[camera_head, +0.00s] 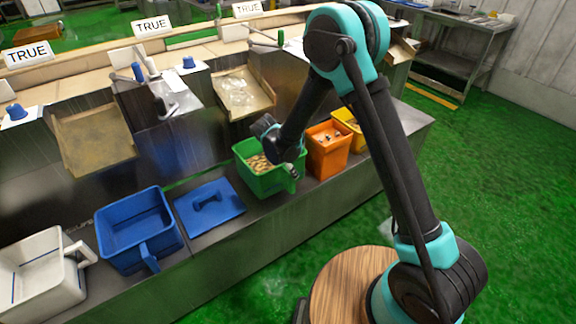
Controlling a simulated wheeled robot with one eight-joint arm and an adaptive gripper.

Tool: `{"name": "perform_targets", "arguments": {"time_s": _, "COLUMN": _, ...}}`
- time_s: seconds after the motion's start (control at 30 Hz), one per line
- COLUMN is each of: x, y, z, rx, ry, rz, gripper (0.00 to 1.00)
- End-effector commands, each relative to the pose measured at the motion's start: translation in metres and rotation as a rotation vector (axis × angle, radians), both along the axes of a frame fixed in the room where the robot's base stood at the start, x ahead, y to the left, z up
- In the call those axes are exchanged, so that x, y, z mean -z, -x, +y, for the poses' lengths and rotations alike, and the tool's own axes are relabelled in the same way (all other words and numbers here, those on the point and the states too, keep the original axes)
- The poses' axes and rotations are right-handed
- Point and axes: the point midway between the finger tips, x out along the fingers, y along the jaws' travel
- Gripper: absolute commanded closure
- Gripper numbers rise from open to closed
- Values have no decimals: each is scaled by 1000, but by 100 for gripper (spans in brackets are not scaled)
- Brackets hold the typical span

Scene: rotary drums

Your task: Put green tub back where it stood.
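The green tub (262,183) is upright at the metal ledge, between the flat blue panel and the orange tub, with tan pieces inside. I cannot tell whether it rests on the ledge or is slightly raised. My gripper (292,172) is at the tub's front right side, by its rim and handle. The wrist covers part of the tub's right side. The fingers are small and dark, so I cannot tell whether they are closed on the handle.
The flat blue panel (208,204), blue tub (137,232) and white tub (40,275) stand to the left along the ledge (240,232). The orange tub (328,150) and yellow tub (348,120) are to the right. Chutes (245,95) rise behind. Green floor at right is open.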

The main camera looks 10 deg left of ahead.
Motion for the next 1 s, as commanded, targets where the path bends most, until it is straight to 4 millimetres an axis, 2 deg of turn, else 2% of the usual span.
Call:
{"name": "perform_targets", "arguments": {"time_s": 0.17, "x": 10, "y": 0, "z": 0, "rx": 1, "ry": -1, "rz": -2, "gripper": 100}}
{"name": "perform_targets", "arguments": {"time_s": 0.4, "x": 37, "y": -1, "z": 0, "rx": 0, "ry": 0, "rz": -3, "gripper": 100}}
{"name": "perform_targets", "arguments": {"time_s": 0.67, "x": 41, "y": 0, "z": 0, "rx": 1, "ry": 0, "rz": -2, "gripper": 100}}
{"name": "perform_targets", "arguments": {"time_s": 0.7, "x": 42, "y": 0, "z": 0, "rx": -1, "ry": 0, "rz": 2, "gripper": 36}}
{"name": "perform_targets", "arguments": {"time_s": 0.83, "x": 42, "y": 0, "z": 0, "rx": 0, "ry": 1, "rz": 1, "gripper": 20}}
{"name": "perform_targets", "arguments": {"time_s": 1.0, "x": 42, "y": 0, "z": 0, "rx": 0, "ry": 0, "rz": 0, "gripper": 19}}
